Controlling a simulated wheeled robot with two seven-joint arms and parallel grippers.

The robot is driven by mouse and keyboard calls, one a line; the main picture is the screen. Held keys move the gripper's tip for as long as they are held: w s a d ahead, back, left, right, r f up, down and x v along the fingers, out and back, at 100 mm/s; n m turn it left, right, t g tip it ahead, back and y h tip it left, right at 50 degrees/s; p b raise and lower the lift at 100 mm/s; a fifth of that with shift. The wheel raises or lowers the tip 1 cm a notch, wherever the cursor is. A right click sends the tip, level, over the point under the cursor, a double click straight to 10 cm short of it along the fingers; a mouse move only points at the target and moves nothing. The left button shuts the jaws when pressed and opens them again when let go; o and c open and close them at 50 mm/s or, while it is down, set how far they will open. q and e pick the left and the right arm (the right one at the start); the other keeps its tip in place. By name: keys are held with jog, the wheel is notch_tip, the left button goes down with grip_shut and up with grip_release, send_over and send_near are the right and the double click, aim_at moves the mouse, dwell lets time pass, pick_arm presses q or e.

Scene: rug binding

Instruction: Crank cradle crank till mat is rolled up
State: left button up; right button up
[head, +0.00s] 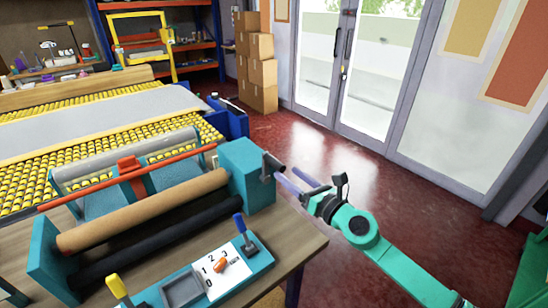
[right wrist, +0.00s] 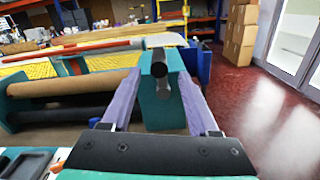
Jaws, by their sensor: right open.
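The teal cradle (head: 245,180) stands on the wooden bench with a tan roller (head: 145,210) and a black roller (head: 155,238). Its crank (head: 271,163), with a dark grey handle, sticks out from the right end block. My right gripper (head: 287,175) is open just right of the crank, its purple fingers pointing at it. In the right wrist view the crank handle (right wrist: 160,75) shows between the two fingers; contact is not visible. The grey mat (head: 100,118) lies flat on the yellow roller table behind the cradle. My left gripper is not in view.
A teal control panel (head: 215,272) with a blue lever, an orange knob and a yellow lever sits at the bench front. Cardboard boxes (head: 258,75) stand by the glass doors (head: 345,70). The red floor (head: 330,150) right of the bench is clear.

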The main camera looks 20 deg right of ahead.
aim_at(275, 164)
jog(key=x, duration=0.7)
jog(key=shift+s, duration=0.2)
grip_shut()
jog(key=shift+r, duration=0.1)
dwell(0.9)
